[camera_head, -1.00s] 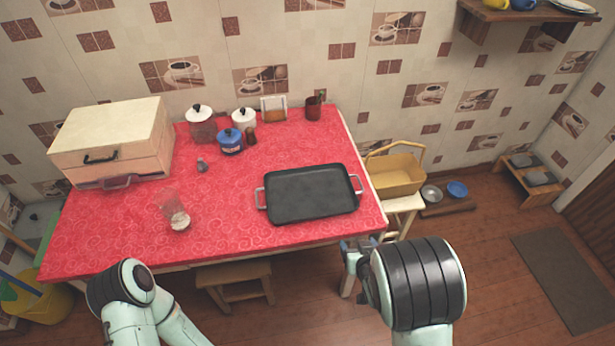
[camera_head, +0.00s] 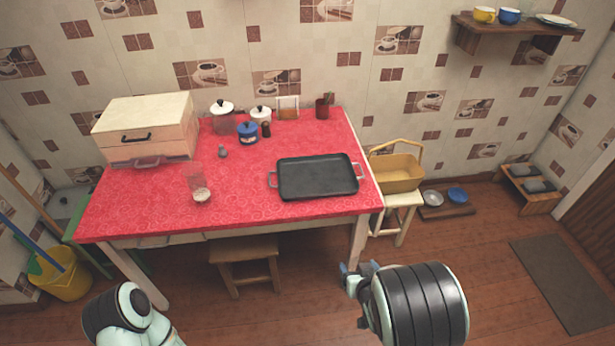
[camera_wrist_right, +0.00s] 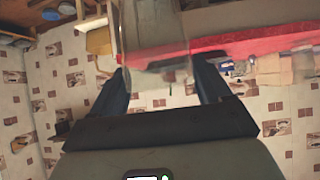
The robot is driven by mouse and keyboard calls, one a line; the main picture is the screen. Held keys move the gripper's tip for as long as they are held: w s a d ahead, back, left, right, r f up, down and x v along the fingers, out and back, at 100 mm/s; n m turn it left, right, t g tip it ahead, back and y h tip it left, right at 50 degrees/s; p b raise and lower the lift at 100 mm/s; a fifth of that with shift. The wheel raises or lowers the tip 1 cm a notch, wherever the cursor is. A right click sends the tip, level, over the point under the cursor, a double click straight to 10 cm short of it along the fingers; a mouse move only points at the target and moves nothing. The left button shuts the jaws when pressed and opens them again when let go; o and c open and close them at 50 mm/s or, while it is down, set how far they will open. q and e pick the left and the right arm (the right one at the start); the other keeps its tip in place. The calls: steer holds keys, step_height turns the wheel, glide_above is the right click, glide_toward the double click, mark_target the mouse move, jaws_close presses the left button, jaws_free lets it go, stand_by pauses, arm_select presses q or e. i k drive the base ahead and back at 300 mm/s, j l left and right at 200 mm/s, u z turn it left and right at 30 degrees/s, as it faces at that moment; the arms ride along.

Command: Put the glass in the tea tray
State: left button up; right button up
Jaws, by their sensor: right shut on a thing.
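The tea tray (camera_head: 318,180) is a black rectangular tray with a metal handle at each end, lying on the right part of the red table. It looks empty. My right gripper (camera_head: 357,278) is in front of the table's right front corner, apart from the tray. In the right wrist view, my right gripper (camera_wrist_right: 160,82) is shut on a clear glass (camera_wrist_right: 150,35) between its dark fingers. This glass cannot be made out in the head view. Another clear glass (camera_head: 197,180), with something pale at its bottom, stands on the table's left half. My left gripper is out of view.
The red table (camera_head: 240,183) also bears a wooden box (camera_head: 148,125), lidded jars (camera_head: 222,118) and a blue pot (camera_head: 248,132) at the back. A stool (camera_head: 247,250) stands under its front edge. A basket (camera_head: 397,172) sits on a stool to the right.

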mark_target(338, 176)
steer(key=l+u, duration=0.1)
steer(key=u, duration=1.05)
steer(key=k+l, duration=0.1)
steer(key=l, duration=0.8)
steer(key=k+l, duration=0.15)
steer(key=l, duration=0.3)
steer(key=k+l, duration=0.1)
steer(key=l, duration=0.35)
